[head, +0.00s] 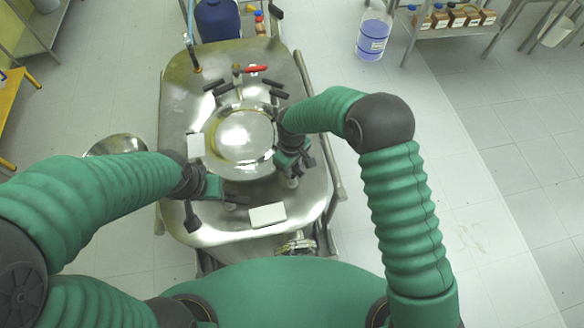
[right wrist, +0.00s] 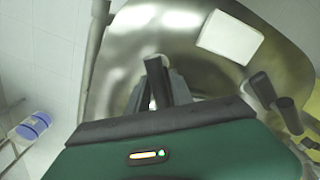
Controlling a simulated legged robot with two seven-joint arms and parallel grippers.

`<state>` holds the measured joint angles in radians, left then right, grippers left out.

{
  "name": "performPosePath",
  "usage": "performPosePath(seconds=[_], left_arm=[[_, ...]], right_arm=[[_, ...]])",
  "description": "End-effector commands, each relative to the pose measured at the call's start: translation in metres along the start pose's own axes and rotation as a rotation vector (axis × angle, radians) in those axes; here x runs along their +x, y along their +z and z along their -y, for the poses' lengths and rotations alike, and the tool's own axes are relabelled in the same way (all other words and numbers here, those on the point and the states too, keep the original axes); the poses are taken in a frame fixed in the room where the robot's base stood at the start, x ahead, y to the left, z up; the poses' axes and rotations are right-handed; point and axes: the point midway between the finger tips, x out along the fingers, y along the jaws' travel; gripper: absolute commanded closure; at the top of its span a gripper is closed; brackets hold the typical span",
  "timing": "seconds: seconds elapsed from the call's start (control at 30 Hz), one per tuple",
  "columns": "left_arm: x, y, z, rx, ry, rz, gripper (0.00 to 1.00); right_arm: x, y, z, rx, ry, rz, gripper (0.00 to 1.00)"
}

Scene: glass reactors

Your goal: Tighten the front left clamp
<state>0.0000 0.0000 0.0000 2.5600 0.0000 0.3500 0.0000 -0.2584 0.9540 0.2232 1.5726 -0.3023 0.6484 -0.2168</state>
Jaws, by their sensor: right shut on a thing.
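The round glass lid (head: 243,138) sits on the steel vessel top (head: 180,115), with black-handled clamps around its rim. My right gripper (head: 302,160) is at the lid's right front side. In the right wrist view its fingers close on a black clamp handle (right wrist: 155,80), which points up between them. My left gripper (head: 218,187) is at the lid's front left, close to a black clamp handle (head: 237,199). Its fingertips are too small and partly hidden to show whether they are open. A second black handle (head: 191,215) stands just below the left gripper.
A white block (head: 267,215) lies on the vessel top's front and another (head: 195,145) at the lid's left. Several black handles (head: 278,93) and a red handle (head: 255,69) are at the back. Shelves with bottles stand behind, and the floor at right is clear.

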Motion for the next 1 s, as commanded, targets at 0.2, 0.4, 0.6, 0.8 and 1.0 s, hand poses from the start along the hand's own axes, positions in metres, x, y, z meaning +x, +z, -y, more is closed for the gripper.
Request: performPosePath(seconds=[0.2, 0.4, 0.6, 0.8, 1.0], left_arm=[[0.0015, 0.0004, 0.0000, 0.000, 0.000, 0.000, 0.64], [0.0018, 0.0004, 0.0000, 0.000, 0.000, 0.000, 0.64], [0.0017, 0.0004, 0.0000, 0.000, 0.000, 0.000, 0.64], [0.0017, 0.0004, 0.0000, 0.000, 0.000, 0.000, 0.64], [0.0017, 0.0004, 0.0000, 0.000, 0.000, 0.000, 0.64]], right_arm=[[0.0010, 0.0006, 0.0000, -0.102, 0.000, 0.001, 1.00], [0.0007, 0.0005, 0.0004, -0.144, 0.000, 0.001, 1.00], [0.0006, 0.0007, 0.0004, -0.153, 0.001, 0.002, 1.00], [0.0005, 0.0008, 0.0003, -0.152, 0.001, 0.002, 1.00], [0.0003, 0.0007, 0.0003, -0.151, 0.001, 0.002, 0.60]])
